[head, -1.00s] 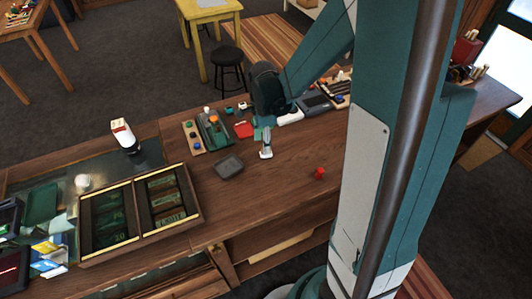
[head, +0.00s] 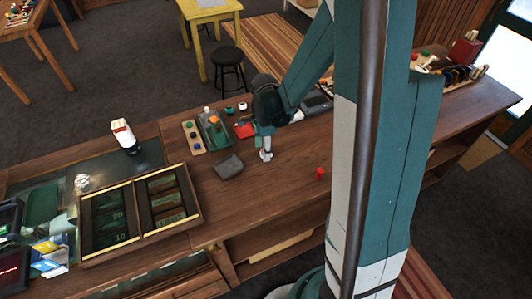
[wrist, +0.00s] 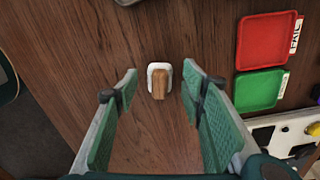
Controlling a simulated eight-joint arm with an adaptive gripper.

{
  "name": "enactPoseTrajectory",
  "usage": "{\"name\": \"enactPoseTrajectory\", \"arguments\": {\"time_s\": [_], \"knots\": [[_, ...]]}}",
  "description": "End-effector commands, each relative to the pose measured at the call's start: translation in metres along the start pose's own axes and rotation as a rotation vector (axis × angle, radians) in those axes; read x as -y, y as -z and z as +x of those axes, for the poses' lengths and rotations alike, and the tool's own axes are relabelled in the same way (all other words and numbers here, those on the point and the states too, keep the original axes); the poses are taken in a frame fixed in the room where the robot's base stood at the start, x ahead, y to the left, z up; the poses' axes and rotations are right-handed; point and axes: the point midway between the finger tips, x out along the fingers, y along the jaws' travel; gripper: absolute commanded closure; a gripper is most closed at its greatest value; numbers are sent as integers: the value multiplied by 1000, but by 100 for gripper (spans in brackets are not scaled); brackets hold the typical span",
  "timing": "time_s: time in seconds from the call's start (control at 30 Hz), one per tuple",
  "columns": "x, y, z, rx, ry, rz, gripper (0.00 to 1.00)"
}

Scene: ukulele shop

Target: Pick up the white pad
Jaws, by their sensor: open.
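The white pad (wrist: 151,68) lies on the wooden counter in the wrist view. It is a small rounded white piece with a light wooden block or handle on top. My gripper (wrist: 160,73) is open, with one green-padded finger on each side of the pad. Gaps show between the pad and both fingers, and nothing is held. In the head view my gripper (head: 266,155) points down, low over the middle of the counter. There I cannot tell the pad apart from the pale fingertips.
In the wrist view, a red tray (wrist: 262,42) and a green tray (wrist: 258,90) lie to the right. In the head view, a dark grey tray (head: 228,167) sits left of my gripper and a small red object (head: 320,173) to the right. A drawer-like box (head: 198,212) stands further left.

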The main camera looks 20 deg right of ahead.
Motion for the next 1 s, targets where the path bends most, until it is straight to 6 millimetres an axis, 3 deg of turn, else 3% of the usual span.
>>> {"name": "enactPoseTrajectory", "arguments": {"time_s": [0.2,0.8,1.0], "knots": [[0,0,10,0,0,0,60],[0,0,11,0,0,0,60],[0,0,11,0,0,0,86]]}}
